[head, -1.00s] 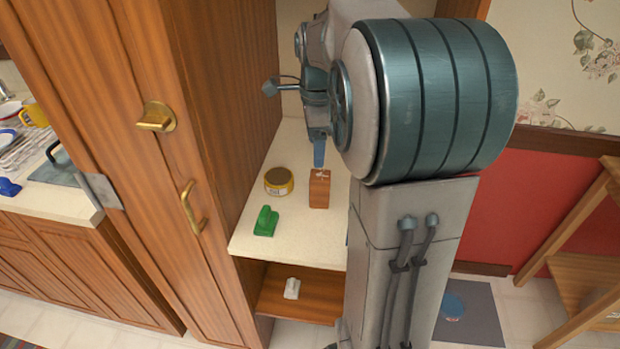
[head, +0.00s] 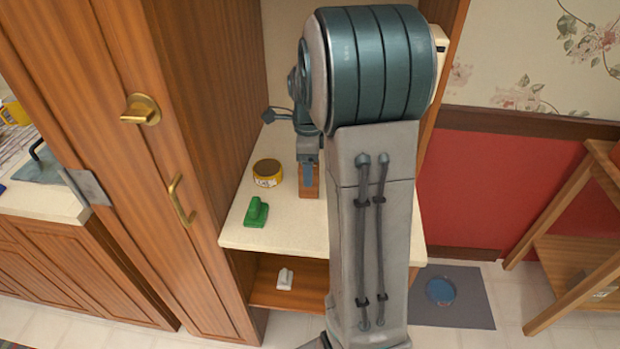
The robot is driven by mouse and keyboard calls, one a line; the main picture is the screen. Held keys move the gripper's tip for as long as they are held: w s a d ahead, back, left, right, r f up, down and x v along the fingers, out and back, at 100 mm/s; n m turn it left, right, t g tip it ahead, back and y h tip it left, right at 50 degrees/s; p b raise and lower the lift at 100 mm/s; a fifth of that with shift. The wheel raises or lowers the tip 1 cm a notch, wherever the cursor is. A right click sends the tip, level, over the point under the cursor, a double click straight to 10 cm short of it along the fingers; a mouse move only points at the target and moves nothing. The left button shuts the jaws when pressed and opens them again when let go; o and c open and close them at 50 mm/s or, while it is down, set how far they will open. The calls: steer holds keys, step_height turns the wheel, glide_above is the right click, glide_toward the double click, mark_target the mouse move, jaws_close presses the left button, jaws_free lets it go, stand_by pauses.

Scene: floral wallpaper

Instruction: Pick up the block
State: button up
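The block (head: 309,191) is a small wooden-brown piece standing on the cream shelf of the open cabinet. Its upper part is partly hidden by my gripper (head: 307,172), whose blue fingertip reaches down in front of it. Only one finger shows clearly, so I cannot tell whether it is open or shut, or whether it touches the block. My arm hides the shelf to the right of the block.
A yellow tin (head: 267,174) and a green object (head: 256,212) stand on the shelf left of the block. A small white object (head: 285,279) is on the lower shelf. The cabinet's wooden side panel (head: 205,120) rises close on the left. A wooden stand (head: 565,225) is at the right.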

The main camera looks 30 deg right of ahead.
step_height(320, 180, down, 3)
steer(key=shift+f, duration=0.15)
steer(key=c, duration=1.1)
